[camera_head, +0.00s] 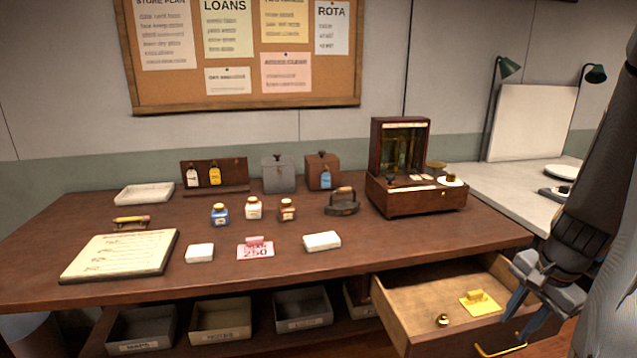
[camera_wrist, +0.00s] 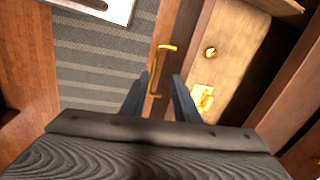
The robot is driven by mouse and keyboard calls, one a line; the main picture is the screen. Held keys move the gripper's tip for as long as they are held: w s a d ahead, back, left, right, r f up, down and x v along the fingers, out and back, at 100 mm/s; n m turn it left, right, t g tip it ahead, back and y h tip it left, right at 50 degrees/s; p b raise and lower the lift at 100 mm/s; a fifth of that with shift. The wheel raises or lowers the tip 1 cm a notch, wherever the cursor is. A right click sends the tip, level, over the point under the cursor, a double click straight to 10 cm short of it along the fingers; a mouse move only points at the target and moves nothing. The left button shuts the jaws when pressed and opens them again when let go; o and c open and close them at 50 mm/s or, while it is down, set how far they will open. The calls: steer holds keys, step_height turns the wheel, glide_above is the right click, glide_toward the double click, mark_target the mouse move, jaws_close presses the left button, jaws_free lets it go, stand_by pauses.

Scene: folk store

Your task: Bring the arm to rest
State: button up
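My gripper (camera_head: 533,303) is at the right in the head view, just off the right front corner of the open drawer. In the wrist view my gripper (camera_wrist: 160,95) has its two fingers apart, with nothing between them. The drawer (camera_head: 405,297) is pulled out from under the desk. Its brass handle (camera_head: 503,346) is on the front; the handle (camera_wrist: 164,70) also shows just beyond the fingertips, and I cannot tell whether they touch it. A small brass knob-like piece (camera_head: 442,320) and a yellow item (camera_head: 480,304) lie in the drawer.
Bins (camera_head: 220,320) stand on a shelf below. A white counter (camera_head: 500,190) stands at the right. A striped mat (camera_wrist: 95,70) covers the floor.

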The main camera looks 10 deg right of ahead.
steer(key=a+r+n, duration=0.2)
steer(key=a+n, duration=0.6)
steer(key=a, duration=0.6)
steer(key=s+a+r+n+g, duration=0.1)
steer(key=a+n, duration=0.6)
steer(key=a, duration=0.7)
steer(key=shift+s+a+r+n+g, duration=0.15)
steer(key=shift+a+r+n+g, duration=0.2)
steer(key=shift+r, duration=0.3)
